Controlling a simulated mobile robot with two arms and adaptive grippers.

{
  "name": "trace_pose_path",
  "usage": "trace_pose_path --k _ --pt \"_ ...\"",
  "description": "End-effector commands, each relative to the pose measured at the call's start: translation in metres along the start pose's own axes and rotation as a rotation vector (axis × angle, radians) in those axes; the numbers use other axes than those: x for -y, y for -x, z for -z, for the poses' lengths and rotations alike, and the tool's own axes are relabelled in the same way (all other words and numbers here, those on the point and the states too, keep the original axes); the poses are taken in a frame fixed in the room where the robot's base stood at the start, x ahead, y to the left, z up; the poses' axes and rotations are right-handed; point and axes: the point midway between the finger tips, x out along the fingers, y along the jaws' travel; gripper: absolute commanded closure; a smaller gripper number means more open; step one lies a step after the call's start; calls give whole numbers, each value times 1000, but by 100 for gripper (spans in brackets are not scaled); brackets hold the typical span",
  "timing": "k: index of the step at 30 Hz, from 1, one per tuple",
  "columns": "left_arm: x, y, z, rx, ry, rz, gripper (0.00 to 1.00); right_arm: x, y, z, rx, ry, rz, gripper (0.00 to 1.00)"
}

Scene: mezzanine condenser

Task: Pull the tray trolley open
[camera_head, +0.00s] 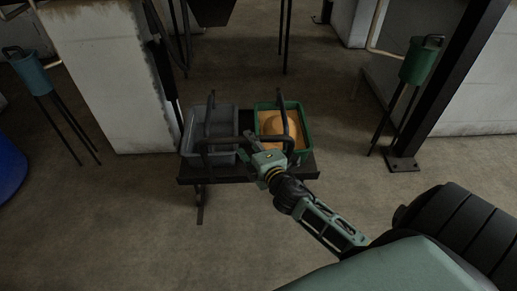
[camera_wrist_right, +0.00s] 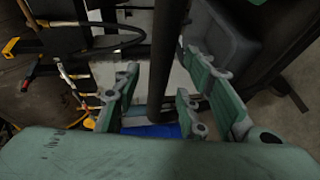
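The tray trolley (camera_head: 220,178) is a low dark frame in the middle of the head view. It carries a grey bin (camera_head: 190,131) on the left and a green bin (camera_head: 264,106) with orange contents on the right. A dark handle bar (camera_head: 222,141) rises over its near side. My right gripper (camera_head: 252,146) is at the handle, in front of the green bin. In the right wrist view the gripper (camera_wrist_right: 158,100) is open, with the dark bar (camera_wrist_right: 165,65) between its fingers. A gap shows on the bar's left; contact on the right is unclear. My left gripper is out of view.
A pale block (camera_head: 110,80) stands left of the trolley. A dark post (camera_head: 445,100) with a foot plate and a green canister (camera_head: 420,60) on legs stand right. A blue drum (camera_head: 8,168) is at the left edge. The near floor is clear.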

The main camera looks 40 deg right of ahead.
Motion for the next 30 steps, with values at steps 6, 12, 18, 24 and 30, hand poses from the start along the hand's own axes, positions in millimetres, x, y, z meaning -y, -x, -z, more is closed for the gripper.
trace_pose_path --k 6,12,18,24,30 --pt "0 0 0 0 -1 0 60 2 50 0 0 -4 4 61" --pt "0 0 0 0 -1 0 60 2 80 0 -1 -3 3 61" --pt "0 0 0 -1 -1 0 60 0 90 0 -1 -2 0 61" --pt "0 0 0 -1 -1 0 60 0 91 0 -1 -1 0 61" --pt "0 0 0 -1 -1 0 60 0 91 0 -1 -2 0 61"
